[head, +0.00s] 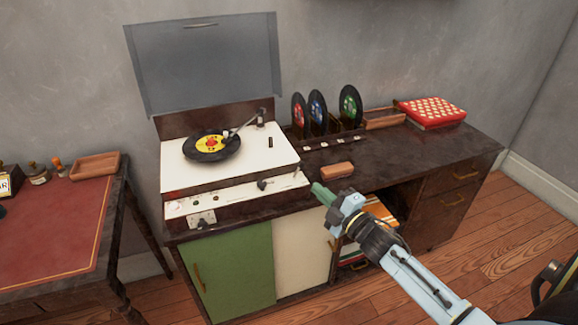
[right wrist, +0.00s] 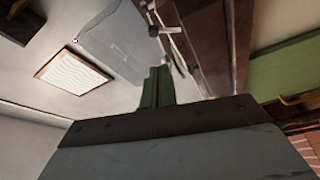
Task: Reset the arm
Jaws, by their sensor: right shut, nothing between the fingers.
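A record player (head: 240,177) with a white deck stands on the dark cabinet, its grey see-through lid (head: 205,65) raised. A black record with a yellow and red label (head: 212,143) lies on it. The thin tonearm (head: 243,125) reaches from its mount at the back right, with its head over the record's right part; contact is too small to tell. My right gripper (head: 322,193) has green fingers, shut and empty, in front of the deck's right front corner, apart from the tonearm. Its fingers also show in the right wrist view (right wrist: 158,86). My left gripper is out of view.
Several records stand upright in a rack (head: 318,138) right of the player. A brown block (head: 337,170) lies near the cabinet's front edge. A red patterned box (head: 432,112) is at the far right. A red-topped desk (head: 50,225) stands left, with a gap between.

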